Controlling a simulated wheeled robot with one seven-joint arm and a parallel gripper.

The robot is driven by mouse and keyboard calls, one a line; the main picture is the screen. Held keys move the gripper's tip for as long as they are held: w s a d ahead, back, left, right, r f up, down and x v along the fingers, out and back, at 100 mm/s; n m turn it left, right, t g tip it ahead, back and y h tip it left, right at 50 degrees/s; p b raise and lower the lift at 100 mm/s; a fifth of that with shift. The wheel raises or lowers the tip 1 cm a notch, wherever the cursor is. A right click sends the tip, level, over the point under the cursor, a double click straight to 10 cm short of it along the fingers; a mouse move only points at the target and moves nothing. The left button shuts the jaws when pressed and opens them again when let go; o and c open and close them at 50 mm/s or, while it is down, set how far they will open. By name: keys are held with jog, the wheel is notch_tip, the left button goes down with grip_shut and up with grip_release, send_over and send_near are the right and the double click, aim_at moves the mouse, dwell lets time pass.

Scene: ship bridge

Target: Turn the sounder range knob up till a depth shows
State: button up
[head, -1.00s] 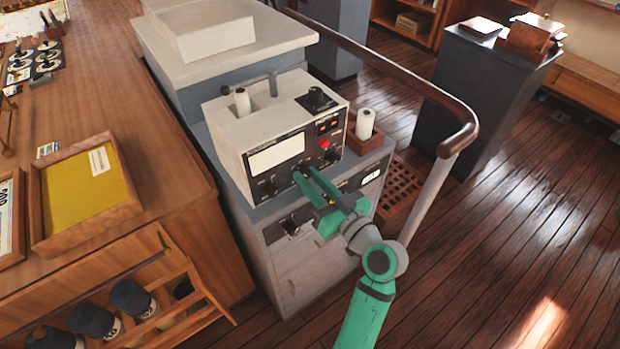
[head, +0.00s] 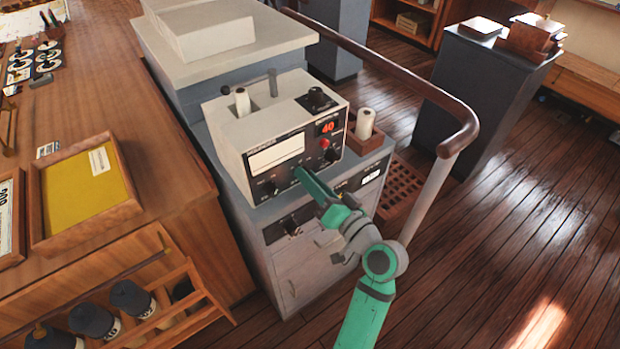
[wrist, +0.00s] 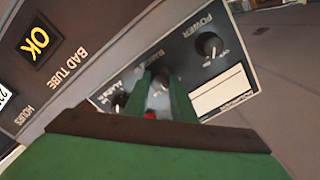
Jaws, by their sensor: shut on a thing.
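The sounder (head: 232,150) is a pale box with a dark front panel. A red 40 shows in its small display (head: 327,127) at the panel's upper right. My gripper (head: 300,174) reaches the lower middle of the panel. In the wrist view its two green fingers (wrist: 162,88) are shut on the range knob (wrist: 160,83), under the partly covered range label. The fingers hide much of this knob, so its pointer cannot be read. The power knob (wrist: 209,45) stands apart to the right and a knob by the alarm label (wrist: 119,101) to the left.
A red button (head: 324,143) sits above the knobs. A white roll in a wooden holder (head: 365,124) stands right of the sounder. A curved handrail (head: 462,138) rises to the right. A wooden counter with a yellow framed board (head: 85,190) lies left.

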dwell(0.3)
jog(key=o, duration=1.1)
jog(key=shift+c, duration=0.2)
jog(key=shift+d, duration=0.1)
jog(key=v, duration=1.1)
jog(key=shift+w, duration=0.15)
